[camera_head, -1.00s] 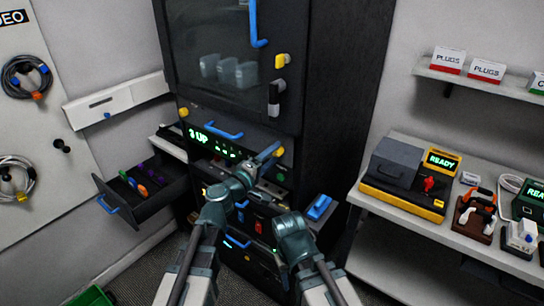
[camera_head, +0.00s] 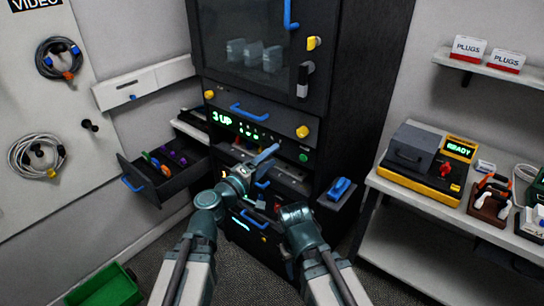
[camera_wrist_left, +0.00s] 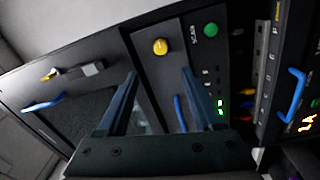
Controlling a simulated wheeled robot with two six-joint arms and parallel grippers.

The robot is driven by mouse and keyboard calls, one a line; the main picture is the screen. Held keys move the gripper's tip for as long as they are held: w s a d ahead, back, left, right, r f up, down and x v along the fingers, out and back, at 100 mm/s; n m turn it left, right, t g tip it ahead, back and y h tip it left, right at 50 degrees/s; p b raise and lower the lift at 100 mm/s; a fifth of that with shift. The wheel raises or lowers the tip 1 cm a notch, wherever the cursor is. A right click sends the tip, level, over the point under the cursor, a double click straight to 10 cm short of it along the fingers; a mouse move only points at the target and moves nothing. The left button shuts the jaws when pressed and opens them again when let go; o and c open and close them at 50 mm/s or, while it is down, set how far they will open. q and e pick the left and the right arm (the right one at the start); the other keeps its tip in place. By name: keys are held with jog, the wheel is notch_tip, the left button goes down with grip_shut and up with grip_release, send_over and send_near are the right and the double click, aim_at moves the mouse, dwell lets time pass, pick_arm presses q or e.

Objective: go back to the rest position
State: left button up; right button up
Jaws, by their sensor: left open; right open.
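My left gripper (camera_head: 262,160) is raised in front of the dark cabinet (camera_head: 349,100), near its drawers, and holds nothing. In the left wrist view its two fingers (camera_wrist_left: 158,100) stand wide apart, with the cabinet's panel and a yellow knob (camera_wrist_left: 160,46) showing beyond them. My right gripper (camera_head: 290,212) is lower and to the right in the head view, in front of the lower cabinet. Its fingers are hard to make out, and I see nothing held in it.
An open drawer (camera_head: 132,172) with coloured plugs juts out at the left. A green bin (camera_head: 104,290) is on the floor. A blue-handled block (camera_head: 340,190) sticks out right of the cabinet. The bench (camera_head: 430,208) at the right holds a black and yellow tester (camera_head: 408,185).

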pick_arm(q)
jog(key=shift+w+f, duration=0.1)
jog(key=shift+f, duration=0.05)
jog(key=s+f+m+g+y, duration=0.1)
jog(key=s+f+m+g, duration=0.25)
jog(key=f, duration=0.35)
jog(key=s+f+m+g+y, duration=0.1)
jog(key=s+f+m+g, duration=0.3)
jog(key=f, duration=0.3)
jog(key=s+a+f+g+y, duration=0.3)
jog(key=a+f+y, duration=0.1)
jog(key=a, duration=0.3)
jog(key=s+a+f+g+y, duration=0.3)
jog(key=s+a+f+y, duration=0.1)
jog(key=a+f+y, duration=0.15)
jog(key=s+d+r+m+g+y+p, duration=0.1)
jog(key=s+d+r+m+p, duration=0.2)
jog(key=s+d, duration=0.3)
jog(key=d+r+m, duration=0.1)
jog(key=d, duration=0.2)
jog(key=shift+d+g, duration=0.15)
jog(key=shift+g, duration=0.2)
jog(key=shift+m, duration=0.25)
jog(key=shift+c, duration=0.3)
